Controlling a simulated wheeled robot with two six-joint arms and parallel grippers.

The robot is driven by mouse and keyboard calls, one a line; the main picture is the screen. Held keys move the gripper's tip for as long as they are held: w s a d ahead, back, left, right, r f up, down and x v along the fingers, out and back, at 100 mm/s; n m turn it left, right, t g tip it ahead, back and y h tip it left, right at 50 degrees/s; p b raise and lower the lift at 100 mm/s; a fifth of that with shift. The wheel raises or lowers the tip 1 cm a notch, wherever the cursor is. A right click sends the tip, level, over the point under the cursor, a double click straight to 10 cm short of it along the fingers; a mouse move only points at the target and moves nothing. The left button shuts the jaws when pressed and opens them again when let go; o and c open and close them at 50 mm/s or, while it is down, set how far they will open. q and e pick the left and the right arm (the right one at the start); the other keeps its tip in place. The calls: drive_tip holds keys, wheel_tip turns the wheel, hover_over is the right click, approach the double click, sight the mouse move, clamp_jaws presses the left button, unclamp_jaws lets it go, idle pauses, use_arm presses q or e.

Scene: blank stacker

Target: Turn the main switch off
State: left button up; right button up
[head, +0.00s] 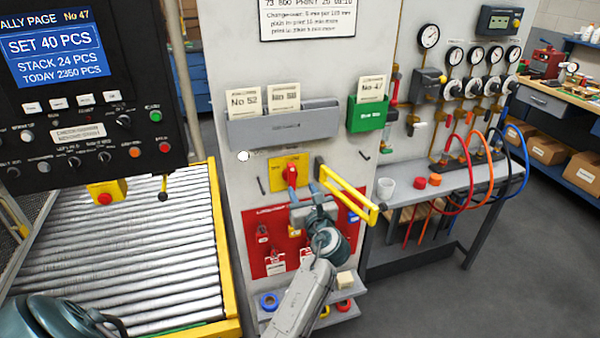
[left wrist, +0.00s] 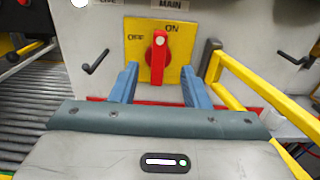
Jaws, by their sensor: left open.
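The main switch is a red rotary handle (head: 291,174) on a yellow plate (head: 276,181) on the grey panel. In the left wrist view the red handle (left wrist: 159,57) stands upright, its top near the ON mark, with OFF to the left. My left gripper (head: 304,197) is just below and in front of the switch. In the left wrist view its blue fingers (left wrist: 160,80) are open, one on each side of the handle, with nothing held. Whether they reach the handle's depth is unclear. My right gripper is not in view.
A yellow guard bar (head: 345,190) sticks out just right of the switch. A red lockout board (head: 265,232) with tags is below. Small black hooks flank the plate. Card holders, grey (head: 285,128) and green (head: 367,116), are above. A roller conveyor (head: 130,265) lies left.

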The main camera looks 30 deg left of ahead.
sight(292, 173)
use_arm(q)
drive_tip(key=p+x, duration=0.1)
drive_tip(key=x, duration=0.5)
drive_tip(key=shift+w+a+p, duration=0.2)
drive_tip(key=shift+a+p, duration=0.15)
drive_tip(key=shift+w+a, duration=0.45)
drive_tip(key=shift+w+a+f, duration=0.1)
drive_tip(key=shift+a, duration=0.05)
drive_tip(key=c, duration=0.8)
clamp_jaws()
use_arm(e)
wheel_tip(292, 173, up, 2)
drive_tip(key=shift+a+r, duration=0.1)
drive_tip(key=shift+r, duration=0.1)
